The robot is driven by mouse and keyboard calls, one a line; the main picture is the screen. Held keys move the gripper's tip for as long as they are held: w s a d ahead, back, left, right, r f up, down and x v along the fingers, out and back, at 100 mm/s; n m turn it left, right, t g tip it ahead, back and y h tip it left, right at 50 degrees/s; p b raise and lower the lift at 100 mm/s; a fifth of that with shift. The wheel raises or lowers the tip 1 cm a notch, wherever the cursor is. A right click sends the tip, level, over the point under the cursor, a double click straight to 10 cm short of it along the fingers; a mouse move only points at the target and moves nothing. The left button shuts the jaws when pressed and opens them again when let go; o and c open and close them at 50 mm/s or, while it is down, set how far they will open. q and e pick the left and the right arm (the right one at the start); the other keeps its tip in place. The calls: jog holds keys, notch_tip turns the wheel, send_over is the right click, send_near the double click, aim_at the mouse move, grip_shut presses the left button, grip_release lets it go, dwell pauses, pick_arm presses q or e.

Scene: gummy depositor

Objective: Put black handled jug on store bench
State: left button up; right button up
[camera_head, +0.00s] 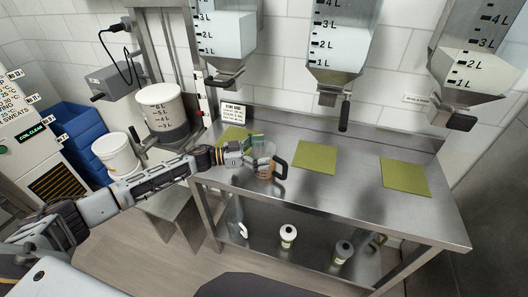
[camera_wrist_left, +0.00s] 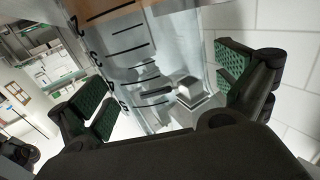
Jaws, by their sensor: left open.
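The black-handled jug (camera_head: 266,168) is clear, with an amber tint in its lower part. It appears upright on the steel bench (camera_head: 355,190), near the front edge, its black handle pointing right. My left gripper (camera_head: 258,149) is at the jug, coming from the left. In the left wrist view the open left gripper (camera_wrist_left: 165,88) has its green-padded fingers on either side of the clear jug wall (camera_wrist_left: 128,42), which carries black scale marks. I cannot tell whether the pads touch it. My right gripper is not in view.
Green mats lie on the bench, including a middle one (camera_head: 315,157) and a right one (camera_head: 406,178). Hoppers with handles hang above, such as the middle one (camera_head: 338,65). A white bucket (camera_head: 117,155) and blue crates (camera_head: 75,130) stand left. Small containers (camera_head: 288,235) occupy the lower shelf.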

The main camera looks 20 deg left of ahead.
pick_arm(q)
jog(key=shift+r, duration=0.15)
jog(key=shift+v, duration=0.85)
jog(key=b+v, duration=0.1)
jog(key=v, duration=0.9)
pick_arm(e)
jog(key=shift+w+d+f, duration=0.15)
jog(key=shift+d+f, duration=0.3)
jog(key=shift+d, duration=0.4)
pick_arm(q)
jog(key=shift+s+a, duration=0.1)
jog(key=shift+a, duration=0.05)
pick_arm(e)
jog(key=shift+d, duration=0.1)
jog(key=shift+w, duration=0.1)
